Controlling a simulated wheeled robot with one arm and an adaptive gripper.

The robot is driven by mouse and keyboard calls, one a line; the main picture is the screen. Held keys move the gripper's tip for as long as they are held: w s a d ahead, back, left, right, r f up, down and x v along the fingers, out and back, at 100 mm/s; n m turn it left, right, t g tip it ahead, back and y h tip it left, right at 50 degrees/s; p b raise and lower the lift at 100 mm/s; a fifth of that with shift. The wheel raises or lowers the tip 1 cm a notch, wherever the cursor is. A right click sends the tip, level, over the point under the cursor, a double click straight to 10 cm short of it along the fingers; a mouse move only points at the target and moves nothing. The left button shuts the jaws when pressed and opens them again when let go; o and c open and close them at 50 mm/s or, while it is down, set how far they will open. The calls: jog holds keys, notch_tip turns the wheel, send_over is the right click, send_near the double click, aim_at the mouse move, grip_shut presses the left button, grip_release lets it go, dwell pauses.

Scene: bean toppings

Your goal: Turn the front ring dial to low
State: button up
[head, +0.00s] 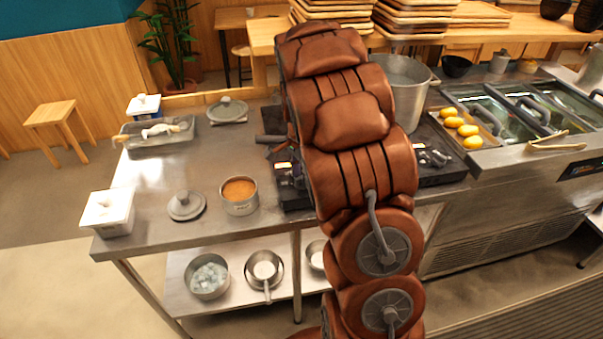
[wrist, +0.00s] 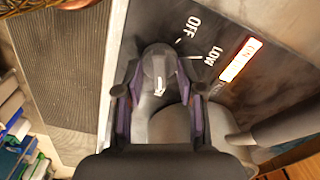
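In the wrist view, a dark grey dial (wrist: 157,68) sits on the grey stove panel beside the printed words OFF and LOW. A white mark shows on it, but I cannot tell which setting it points to. My gripper (wrist: 155,88) has its two purple-padded fingers apart, one on each side of the dial. Whether the pads touch the dial is unclear. In the head view, my brown arm covers part of the black stove (head: 440,170) and hides my gripper and the dial.
A large steel pot (head: 405,90) stands on the stove behind my arm. A small pot of orange food (head: 239,195) and a grey lid (head: 186,206) are on the steel counter (head: 160,232) to the left. In the wrist view, a lit orange-red label (wrist: 241,60) is beside LOW.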

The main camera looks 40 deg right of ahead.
grip_shut()
jog(key=shift+f+n+b, duration=0.15)
jog(key=shift+n+b, duration=0.15)
jog(key=shift+b, duration=0.15)
jog(key=shift+f+n+b, duration=0.1)
jog(key=shift+n+b, duration=0.8)
jog(key=shift+b, duration=0.2)
jog(key=n+b, duration=0.7)
jog(key=n, duration=0.2)
jog(key=shift+n, duration=0.4)
jog(key=n+b, duration=0.1)
jog(key=n, duration=0.4)
jog(key=shift+r+b, duration=0.2)
jog(key=shift+b, duration=0.2)
jog(key=shift+n, duration=0.4)
